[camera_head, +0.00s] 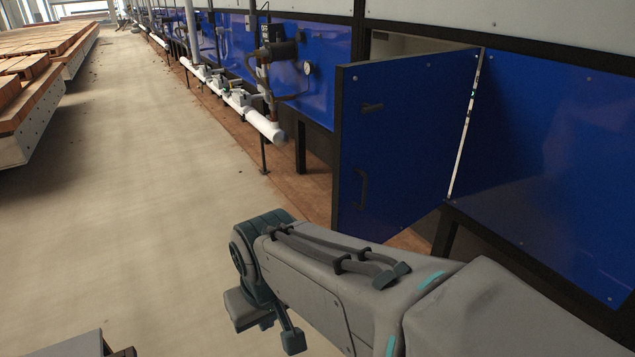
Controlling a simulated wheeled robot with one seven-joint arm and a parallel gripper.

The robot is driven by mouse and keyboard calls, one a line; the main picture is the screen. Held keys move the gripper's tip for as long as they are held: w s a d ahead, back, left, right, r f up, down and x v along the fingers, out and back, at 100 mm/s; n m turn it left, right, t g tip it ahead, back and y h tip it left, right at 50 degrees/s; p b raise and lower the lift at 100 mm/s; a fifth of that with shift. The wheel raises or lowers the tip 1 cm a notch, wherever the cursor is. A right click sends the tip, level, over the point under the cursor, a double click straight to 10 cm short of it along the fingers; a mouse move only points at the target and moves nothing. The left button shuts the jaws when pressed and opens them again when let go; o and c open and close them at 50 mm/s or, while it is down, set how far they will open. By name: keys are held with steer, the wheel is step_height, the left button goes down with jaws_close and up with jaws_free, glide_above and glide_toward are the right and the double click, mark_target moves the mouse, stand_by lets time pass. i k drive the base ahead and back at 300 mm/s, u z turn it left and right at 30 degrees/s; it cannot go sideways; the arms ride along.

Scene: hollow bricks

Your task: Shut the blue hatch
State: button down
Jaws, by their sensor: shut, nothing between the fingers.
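The blue hatch (405,150) stands open at the right of the head view, swung out from the blue wall. Its hinge side is at the right, along a pale upright strip, and its dark-edged free side is at the left. Part of the opening (415,44) shows above the hatch. My gripper (280,335) is at the bottom centre, partly hidden by my arm. It is shut and empty, apart from the hatch, lower and to its left.
White pipes (230,97) with valves and a gauge (307,68) run along the blue wall, left of the hatch. Stacks of bricks (40,45) on pale racks stand at the far left. The concrete floor (140,180) between is clear.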

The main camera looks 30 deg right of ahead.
mark_target(394, 165)
steer(key=z, duration=0.05)
steer(key=i, duration=0.65)
steer(key=z, duration=0.9)
steer(key=i, duration=0.45)
steer(key=z, duration=0.4)
